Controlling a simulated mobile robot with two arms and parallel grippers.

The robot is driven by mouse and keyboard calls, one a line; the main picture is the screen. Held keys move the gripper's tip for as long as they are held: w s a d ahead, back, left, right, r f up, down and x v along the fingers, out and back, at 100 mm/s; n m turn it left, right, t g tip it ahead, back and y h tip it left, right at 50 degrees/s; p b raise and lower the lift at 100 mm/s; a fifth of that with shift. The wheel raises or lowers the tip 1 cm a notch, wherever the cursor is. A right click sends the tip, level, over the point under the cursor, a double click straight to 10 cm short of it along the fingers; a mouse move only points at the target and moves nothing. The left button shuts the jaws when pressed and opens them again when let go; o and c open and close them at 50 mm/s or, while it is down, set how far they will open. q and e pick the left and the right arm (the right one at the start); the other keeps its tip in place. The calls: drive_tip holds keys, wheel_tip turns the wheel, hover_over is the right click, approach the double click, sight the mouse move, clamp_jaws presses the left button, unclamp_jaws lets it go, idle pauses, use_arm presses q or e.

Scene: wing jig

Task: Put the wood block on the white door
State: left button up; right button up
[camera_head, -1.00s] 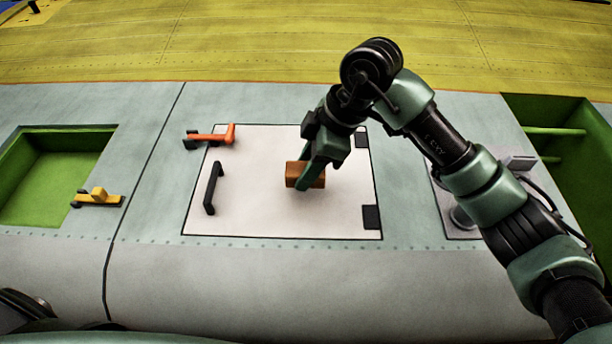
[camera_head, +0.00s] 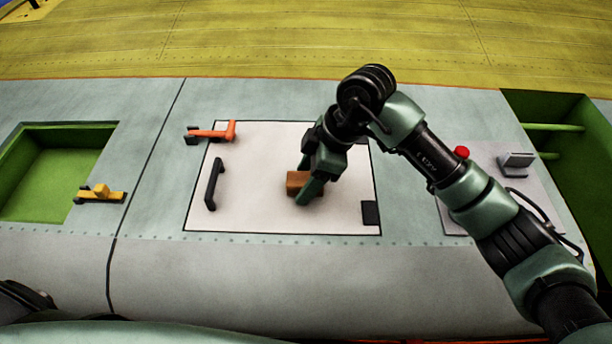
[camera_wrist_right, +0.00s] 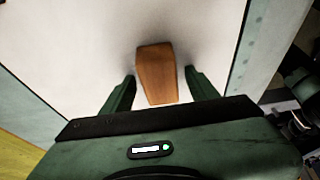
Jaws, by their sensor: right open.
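The brown wood block (camera_head: 293,181) lies on the white door (camera_head: 270,215), right of the door's middle. My right gripper (camera_head: 304,190) is over the block, and one finger hides part of it in the head view. In the right wrist view the block (camera_wrist_right: 158,76) lies between the two fingers of my right gripper (camera_wrist_right: 160,88), with a gap on each side. The gripper is open. The block seems to rest on the white door (camera_wrist_right: 90,40). My left gripper is not in view; only a dark part of my own body shows at the lower left.
The door has a black handle (camera_head: 214,184), an orange latch (camera_head: 212,132) and a black hinge (camera_head: 370,212). A green recess (camera_head: 50,170) with a yellow latch (camera_head: 100,194) lies left. A grey panel with a red button (camera_head: 461,152) is at the right.

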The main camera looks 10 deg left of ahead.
drive_tip(key=shift+r, duration=0.2)
drive_tip(key=shift+w+d+r, duration=0.1)
drive_tip(key=shift+d+r, duration=0.05)
drive_tip(key=shift+r, duration=0.05)
drive_tip(key=b+v, duration=0.4)
drive_tip(key=v, duration=0.7)
drive_tip(key=shift+r, duration=0.25)
